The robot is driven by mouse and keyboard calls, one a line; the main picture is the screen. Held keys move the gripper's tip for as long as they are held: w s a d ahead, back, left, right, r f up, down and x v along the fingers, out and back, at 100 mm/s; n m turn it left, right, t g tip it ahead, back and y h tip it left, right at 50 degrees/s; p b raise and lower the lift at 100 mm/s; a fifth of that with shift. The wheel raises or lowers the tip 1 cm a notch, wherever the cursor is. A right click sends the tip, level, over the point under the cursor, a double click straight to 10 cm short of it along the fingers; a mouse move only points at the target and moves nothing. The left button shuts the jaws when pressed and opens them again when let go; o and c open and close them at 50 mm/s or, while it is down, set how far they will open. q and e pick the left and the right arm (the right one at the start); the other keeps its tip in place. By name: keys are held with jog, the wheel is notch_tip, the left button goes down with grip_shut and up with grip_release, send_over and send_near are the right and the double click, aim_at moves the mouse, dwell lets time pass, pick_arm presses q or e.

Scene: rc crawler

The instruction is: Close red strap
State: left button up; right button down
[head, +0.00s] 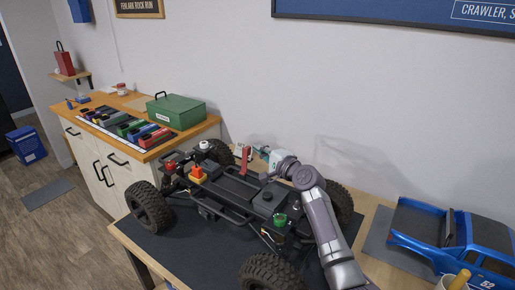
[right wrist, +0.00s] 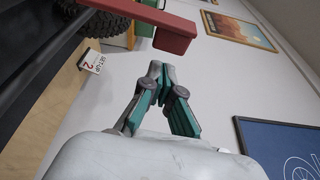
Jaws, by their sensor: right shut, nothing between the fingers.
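The red strap (head: 243,157) stands up from the middle of the black crawler chassis (head: 235,188) in the head view. In the right wrist view the red strap (right wrist: 174,38) is a red bar with a broad end, just beyond my fingertips. My right gripper (head: 258,150) is beside the strap, to its right in the head view. In the right wrist view my right gripper (right wrist: 163,68) has its fingers together with nothing between them. A small gap seems to show between fingertips and strap. My left gripper is not in view.
The chassis with its big tyres sits on a dark mat (head: 190,240) on the workbench. A blue truck body (head: 420,222) lies at right. A side counter holds a green toolbox (head: 178,110) and several coloured packs. The wall is close behind the chassis.

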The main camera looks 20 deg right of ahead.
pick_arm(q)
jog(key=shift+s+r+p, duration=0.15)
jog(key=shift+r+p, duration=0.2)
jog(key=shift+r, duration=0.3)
pick_arm(e)
jog(key=shift+s+a, duration=0.45)
jog(key=shift+a, duration=0.15)
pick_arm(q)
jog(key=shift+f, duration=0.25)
pick_arm(e)
jog(key=shift+s+a, duration=0.1)
